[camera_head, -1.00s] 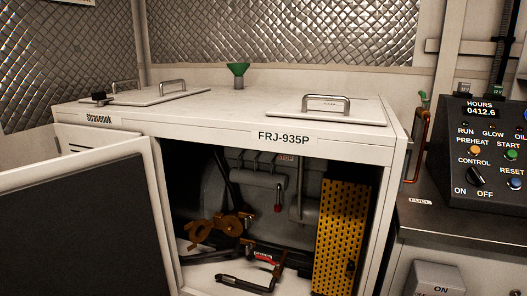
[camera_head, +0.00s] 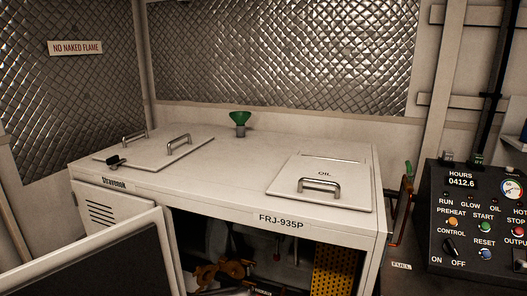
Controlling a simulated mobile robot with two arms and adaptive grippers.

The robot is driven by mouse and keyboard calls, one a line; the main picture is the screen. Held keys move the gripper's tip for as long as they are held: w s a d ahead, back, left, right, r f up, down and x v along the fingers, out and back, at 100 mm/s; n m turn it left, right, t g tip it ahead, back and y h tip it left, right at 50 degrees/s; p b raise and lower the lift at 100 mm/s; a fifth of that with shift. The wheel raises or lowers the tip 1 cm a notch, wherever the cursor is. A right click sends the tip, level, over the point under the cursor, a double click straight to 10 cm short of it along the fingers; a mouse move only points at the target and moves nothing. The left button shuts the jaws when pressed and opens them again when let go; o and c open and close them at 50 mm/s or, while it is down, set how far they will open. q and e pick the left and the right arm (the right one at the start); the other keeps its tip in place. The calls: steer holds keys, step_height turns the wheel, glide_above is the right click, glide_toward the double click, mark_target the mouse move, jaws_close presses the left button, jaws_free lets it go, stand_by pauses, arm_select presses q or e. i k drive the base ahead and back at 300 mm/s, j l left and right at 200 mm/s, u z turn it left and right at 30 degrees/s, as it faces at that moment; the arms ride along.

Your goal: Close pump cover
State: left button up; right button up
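A white cabinet marked FRJ-935P (camera_head: 225,205) stands in front of me. Its front door (camera_head: 100,262), white-framed with a dark inner panel, is swung open at the lower left. On the cabinet top, a left lid (camera_head: 150,153) with two metal handles and a black latch (camera_head: 116,162) lies flat. A right lid marked OIL (camera_head: 325,172), with one handle, also lies flat. No part is labelled as the pump cover, so I cannot tell which one it is. Orange-brown machinery (camera_head: 225,271) shows inside, partly cut off. Neither gripper is in view.
A yellow perforated guard (camera_head: 332,270) is inside the opening. A control panel (camera_head: 480,210) with knobs and buttons stands at the right. Quilted walls close off the back and left.

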mark_target(205, 274)
steer(key=i+z, duration=0.25)
steer(key=i, duration=0.25)
steer(key=i+z, duration=0.25)
steer(key=i, duration=0.2)
